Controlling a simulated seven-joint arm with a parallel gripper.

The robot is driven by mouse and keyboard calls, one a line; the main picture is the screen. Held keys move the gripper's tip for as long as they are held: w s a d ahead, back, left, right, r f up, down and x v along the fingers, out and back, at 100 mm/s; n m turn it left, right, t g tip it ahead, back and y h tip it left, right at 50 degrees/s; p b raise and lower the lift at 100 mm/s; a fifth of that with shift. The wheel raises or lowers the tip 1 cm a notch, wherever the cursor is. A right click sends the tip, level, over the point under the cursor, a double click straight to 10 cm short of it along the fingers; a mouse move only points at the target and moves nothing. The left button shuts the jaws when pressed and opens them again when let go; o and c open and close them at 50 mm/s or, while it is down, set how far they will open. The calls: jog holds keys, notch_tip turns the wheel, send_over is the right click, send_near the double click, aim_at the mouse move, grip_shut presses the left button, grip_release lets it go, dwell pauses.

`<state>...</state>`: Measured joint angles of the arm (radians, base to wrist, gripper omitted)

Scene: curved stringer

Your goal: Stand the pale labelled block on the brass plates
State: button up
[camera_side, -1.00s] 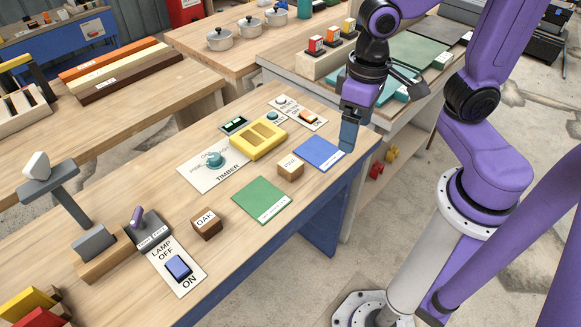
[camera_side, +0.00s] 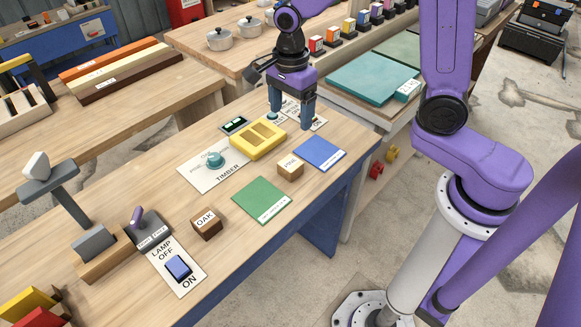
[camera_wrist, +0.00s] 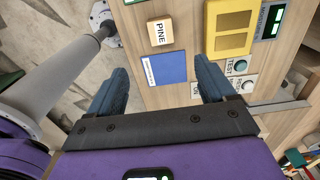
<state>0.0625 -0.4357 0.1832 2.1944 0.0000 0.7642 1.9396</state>
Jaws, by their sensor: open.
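The pale block labelled PINE (camera_side: 290,167) stands on the table between the green and blue mats. It also shows at the top of the wrist view (camera_wrist: 160,32). The brass plates (camera_side: 264,130) are two recessed panels in a yellow holder (camera_side: 240,151), behind and left of the block. The holder shows at upper right in the wrist view (camera_wrist: 247,8). My gripper (camera_side: 290,117) is open and empty, fingers pointing down, beyond the block and right of the holder. Its fingers partly hide a switch panel. In the wrist view the blue mat lies between the fingers.
A blue mat (camera_side: 320,153) lies right of the block and a green mat (camera_side: 262,201) lies left of it. A darker OAK block (camera_side: 206,223) stands further left. A TIMBER panel with a teal knob (camera_side: 214,159) adjoins the holder. A lamp switch (camera_side: 179,267) is at front left.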

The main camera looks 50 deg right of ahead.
aim_at(290, 163)
notch_tip(290, 163, down, 17)
jog(key=shift+w+f, duration=0.1)
jog(key=shift+f, duration=0.05)
dwell(0.8)
jog(key=c, duration=1.1)
